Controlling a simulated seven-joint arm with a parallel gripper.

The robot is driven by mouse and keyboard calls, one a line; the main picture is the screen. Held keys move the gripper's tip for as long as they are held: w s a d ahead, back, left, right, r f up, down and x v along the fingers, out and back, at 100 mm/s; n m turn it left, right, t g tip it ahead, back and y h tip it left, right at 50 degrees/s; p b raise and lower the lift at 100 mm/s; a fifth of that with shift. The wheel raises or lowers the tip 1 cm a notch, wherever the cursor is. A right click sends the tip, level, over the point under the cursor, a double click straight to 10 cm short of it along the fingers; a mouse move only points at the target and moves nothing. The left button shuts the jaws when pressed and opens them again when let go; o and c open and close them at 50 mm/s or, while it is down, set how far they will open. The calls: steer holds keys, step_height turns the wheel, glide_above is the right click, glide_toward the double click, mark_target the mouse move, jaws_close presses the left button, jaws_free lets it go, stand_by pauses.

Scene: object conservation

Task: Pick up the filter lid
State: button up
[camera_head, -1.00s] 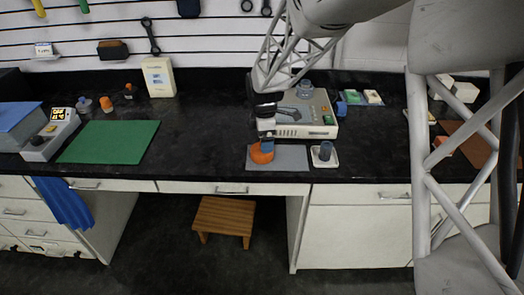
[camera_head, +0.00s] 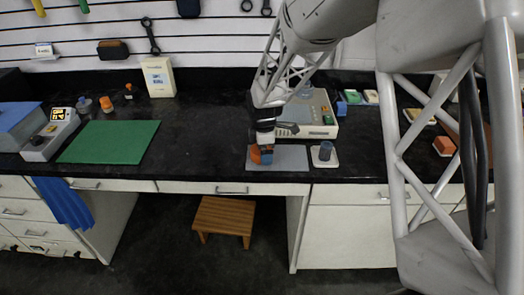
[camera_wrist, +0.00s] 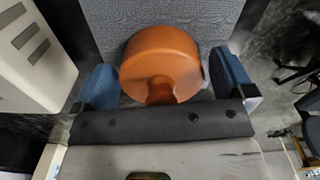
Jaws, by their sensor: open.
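The orange filter lid (camera_head: 255,154) is on a grey mat (camera_head: 291,157) near the counter's front edge, partly hidden behind my gripper in the head view. In the wrist view the lid (camera_wrist: 160,62) shows as a round orange body with a narrower neck toward my palm. My gripper (camera_wrist: 165,74) is open, with one blue finger on each side of the lid. A dark gap shows between the lid and the left finger; the right finger is very close, and I cannot tell whether it touches.
A white dish (camera_head: 324,158) with a grey-blue cylinder (camera_head: 325,150) stands right of the mat. A beige device (camera_head: 310,116) stands behind. A green mat (camera_head: 110,142) lies at left, with free black counter (camera_head: 205,135) between it and the grey mat.

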steer(key=shift+f, duration=0.1)
stand_by(0.5)
steer(key=c, duration=0.8)
steer(key=shift+r, duration=0.75)
step_height(320, 180, up, 2)
steer(key=shift+r, duration=0.1)
steer(key=s+d, duration=0.1)
steer(key=s, duration=0.4)
steer(key=s+d+r, duration=0.1)
steer(key=s+d, duration=0.1)
steer(key=s, duration=0.3)
steer(key=s+d, duration=0.1)
steer(key=s, duration=0.4)
steer(key=shift+s+d+r, duration=0.15)
steer(key=shift+s, duration=0.05)
